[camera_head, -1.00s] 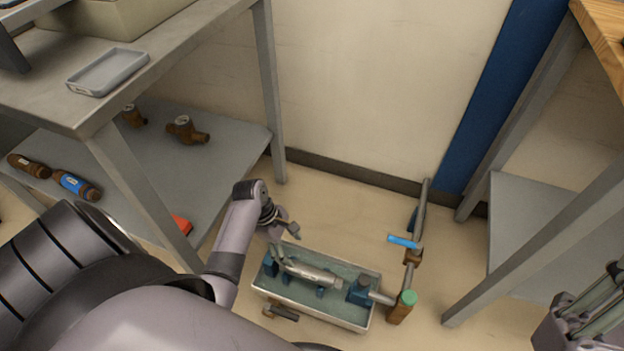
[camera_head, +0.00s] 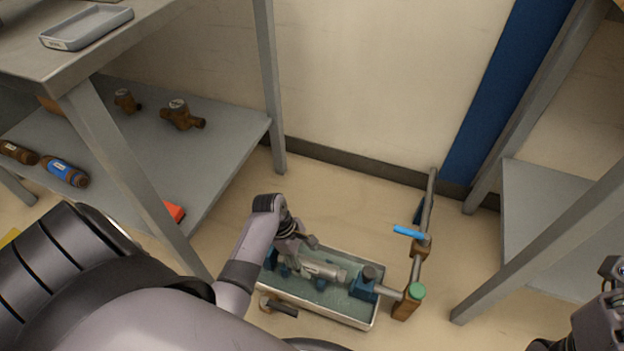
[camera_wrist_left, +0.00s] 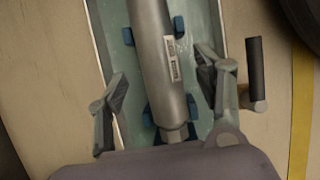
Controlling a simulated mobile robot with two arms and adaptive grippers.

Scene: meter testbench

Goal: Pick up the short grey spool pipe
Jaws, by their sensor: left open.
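The short grey spool pipe (camera_head: 322,270) lies in the blue-green tray (camera_head: 337,310) on the floor, resting between blue supports. In the left wrist view the pipe (camera_wrist_left: 156,60) runs up the middle with a white label on its side. My left gripper (camera_head: 305,258) is over the pipe's left part in the head view. In the left wrist view its open fingers (camera_wrist_left: 165,95) stand on either side of the pipe, apart from it. My right gripper (camera_head: 605,300) is only partly seen at the right edge, and its fingers are unclear.
A pipe run with a blue-handled valve (camera_head: 410,232) and a green cap (camera_head: 416,290) stands right of the tray. A dark-handled part (camera_head: 280,307) is at the tray's front left. A shelf (camera_head: 225,135) with brass meters (camera_head: 182,115) stands left; another bench stands right.

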